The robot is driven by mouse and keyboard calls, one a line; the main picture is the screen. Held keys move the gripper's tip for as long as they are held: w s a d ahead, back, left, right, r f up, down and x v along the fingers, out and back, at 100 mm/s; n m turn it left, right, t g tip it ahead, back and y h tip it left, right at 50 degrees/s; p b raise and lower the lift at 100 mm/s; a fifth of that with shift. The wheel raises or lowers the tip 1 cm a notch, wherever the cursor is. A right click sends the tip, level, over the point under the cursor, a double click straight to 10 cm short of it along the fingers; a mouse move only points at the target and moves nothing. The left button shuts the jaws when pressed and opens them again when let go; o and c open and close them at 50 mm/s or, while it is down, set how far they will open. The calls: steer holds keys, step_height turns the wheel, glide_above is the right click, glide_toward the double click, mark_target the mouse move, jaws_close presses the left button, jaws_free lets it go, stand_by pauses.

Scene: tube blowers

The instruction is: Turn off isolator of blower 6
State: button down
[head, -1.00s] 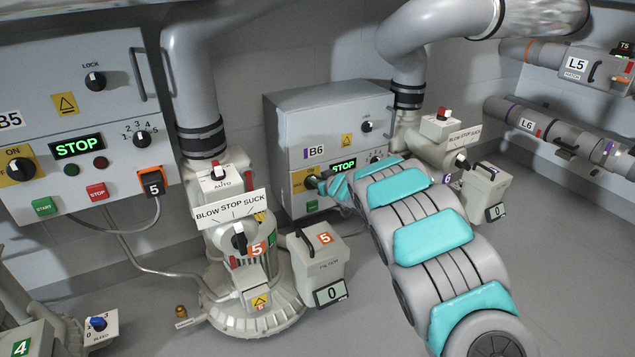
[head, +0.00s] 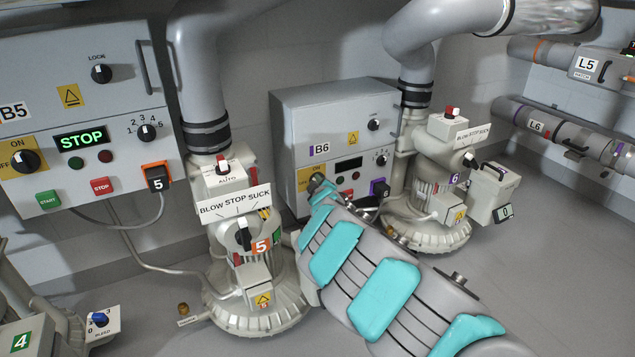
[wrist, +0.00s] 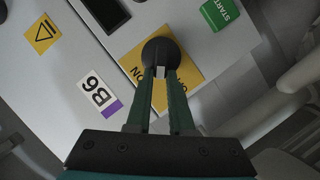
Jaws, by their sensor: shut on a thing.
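The blower 6 control box (head: 330,112) has a B6 label with a purple mark, also seen in the wrist view (wrist: 97,93). Its display (head: 349,164) is dark. The isolator is a round black knob (wrist: 160,50) with a white pointer mark, on a yellow plate (wrist: 189,77) with ON and OFF lettering partly covered. My gripper (wrist: 160,74) has its two green fingers shut on the knob's grip. In the head view, my gripper (head: 317,184) is at the box's lower left, and it hides the knob there.
The blower 6 machine (head: 428,205) stands right of the box. The blower 5 box (head: 75,95) with a lit STOP display and the blower 5 machine (head: 245,285) stand left of my arm. A green START button (wrist: 219,13) is close to the knob.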

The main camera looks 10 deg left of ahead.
steer(key=shift+a+f+n, duration=0.1)
steer(key=shift+a+n, duration=0.05)
steer(key=shift+n, duration=0.25)
steer(key=c, duration=0.8)
jaws_free()
steer(key=shift+s, duration=0.15)
steer(key=p+v, duration=0.2)
steer(key=v, duration=0.5)
steer(key=shift+s, duration=0.35)
